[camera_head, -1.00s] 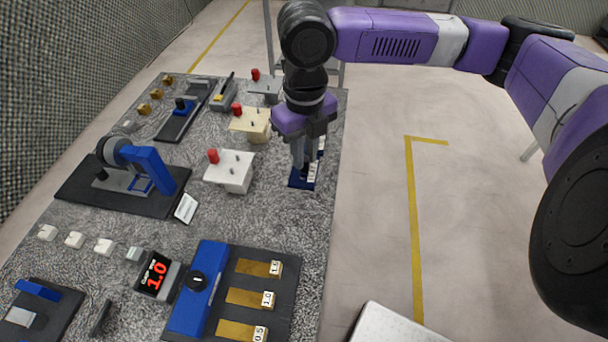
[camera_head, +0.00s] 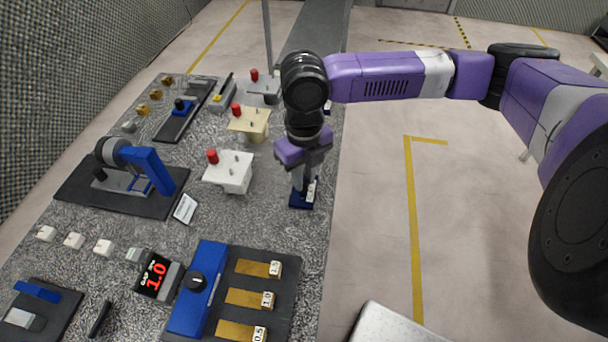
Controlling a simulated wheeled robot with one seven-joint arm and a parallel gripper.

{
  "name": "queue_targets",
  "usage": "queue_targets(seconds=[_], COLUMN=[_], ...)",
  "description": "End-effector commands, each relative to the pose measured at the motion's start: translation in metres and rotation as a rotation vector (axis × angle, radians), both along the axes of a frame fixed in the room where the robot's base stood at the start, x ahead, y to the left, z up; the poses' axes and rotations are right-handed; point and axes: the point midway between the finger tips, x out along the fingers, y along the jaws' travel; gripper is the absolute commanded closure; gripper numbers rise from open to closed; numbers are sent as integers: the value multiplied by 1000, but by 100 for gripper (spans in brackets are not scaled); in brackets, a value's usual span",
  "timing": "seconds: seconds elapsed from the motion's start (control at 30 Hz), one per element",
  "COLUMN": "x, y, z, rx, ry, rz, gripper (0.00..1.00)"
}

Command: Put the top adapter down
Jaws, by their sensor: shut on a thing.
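My gripper (camera_head: 303,182) points down at the right side of the grey speckled table (camera_head: 270,226). It is shut on a small piece with a white label, which I take to be the top adapter (camera_head: 311,191). The piece is upright and partly hidden by the fingers. A dark blue base (camera_head: 301,203) lies right below the fingertips. I cannot tell whether the held piece touches this base.
A white block with a red knob (camera_head: 228,171) stands close to the left of my gripper, and a cream one (camera_head: 250,122) stands behind it. A blue device with brass strips (camera_head: 203,290) lies in front. The table's right edge is close by.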

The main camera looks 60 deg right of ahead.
Motion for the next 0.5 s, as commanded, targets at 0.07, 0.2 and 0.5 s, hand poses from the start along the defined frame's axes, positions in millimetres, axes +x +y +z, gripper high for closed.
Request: queue_targets(seconds=[0.07,0.2,0.5], x=[0,0,0], y=[0,0,0], z=[-2,-1,1], rx=[0,0,0], ry=[1,1,0], rz=[0,0,0], gripper=[75,59,59])
